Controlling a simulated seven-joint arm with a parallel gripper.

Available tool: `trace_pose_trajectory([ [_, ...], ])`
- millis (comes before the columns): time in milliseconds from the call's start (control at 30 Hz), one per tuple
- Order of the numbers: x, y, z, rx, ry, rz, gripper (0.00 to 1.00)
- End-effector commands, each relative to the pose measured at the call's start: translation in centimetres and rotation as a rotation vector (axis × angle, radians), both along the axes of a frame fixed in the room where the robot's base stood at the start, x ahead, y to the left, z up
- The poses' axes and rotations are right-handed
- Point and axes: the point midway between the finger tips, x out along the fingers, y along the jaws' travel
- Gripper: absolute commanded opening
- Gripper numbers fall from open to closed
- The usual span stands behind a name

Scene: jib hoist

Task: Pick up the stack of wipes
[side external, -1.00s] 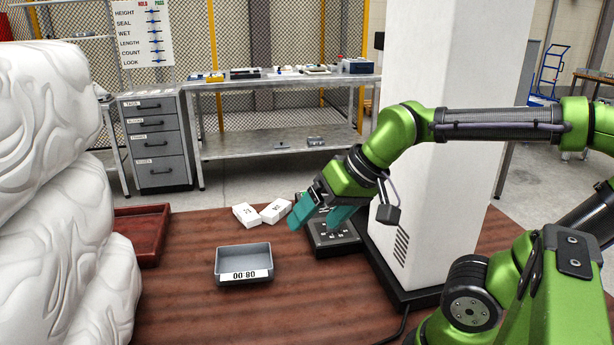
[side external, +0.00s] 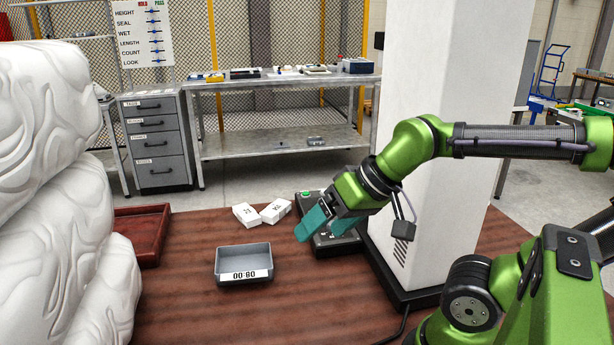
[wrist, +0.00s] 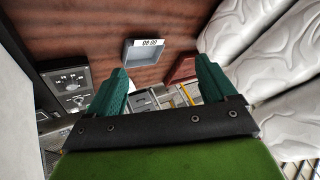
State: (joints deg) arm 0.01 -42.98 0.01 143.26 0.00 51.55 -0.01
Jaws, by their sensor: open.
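No thing in view plainly reads as a stack of wipes. Two small white packs with dark print, a left one (side external: 246,215) and a right one (side external: 276,211), lie side by side on the brown table; I cannot tell whether they are the wipes. My gripper (side external: 318,232) has teal fingers, spread and empty, above the table to the right of the packs, in front of a dark control box. In the wrist view my gripper (wrist: 161,66) shows a clear gap between its fingers.
A grey tray (side external: 231,258) labelled 08:00 stands in front of the packs. A red tray (side external: 151,245) is at the left, beside large white sacks (side external: 50,150). The control box (side external: 340,243) with a green button stands by a white column (side external: 440,150).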

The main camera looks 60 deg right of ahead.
Motion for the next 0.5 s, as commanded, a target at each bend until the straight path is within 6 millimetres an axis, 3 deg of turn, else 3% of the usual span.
trace_pose_trajectory([
  [333,0.3,-0.1,0.2,-0.011,0.005,0.012,0.85],
  [500,3.2,-1.3,0.9,-0.121,0.063,0.115,0.85],
])
